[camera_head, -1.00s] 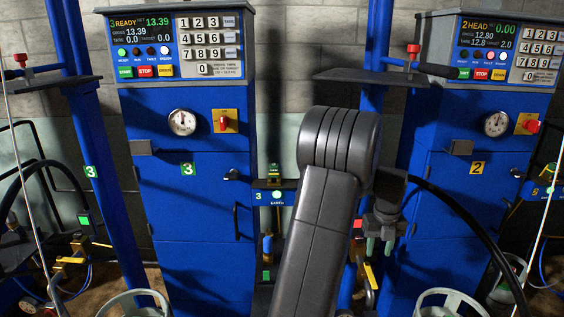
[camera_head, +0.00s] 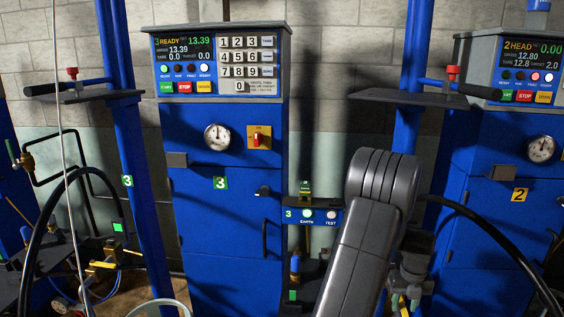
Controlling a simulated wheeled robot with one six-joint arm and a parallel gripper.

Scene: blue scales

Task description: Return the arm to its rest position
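My arm (camera_head: 362,255) rises from the bottom edge, right of the middle, and bends at a dark ribbed joint. My gripper (camera_head: 404,303) hangs behind it, low in the picture and partly hidden by the arm. Its two greenish fingertips show a gap and hold nothing that I can see. The gripper is in front of the gap between the scale cabinets 3 (camera_head: 226,130) and 2 (camera_head: 492,220).
Cabinet 3's display reads READY, and cabinet 2's reads HEAD. A small earth/test box (camera_head: 318,215) stands left of my arm. A black hose (camera_head: 500,240) arcs down at the right. A pale round rim (camera_head: 160,307) shows at the bottom left.

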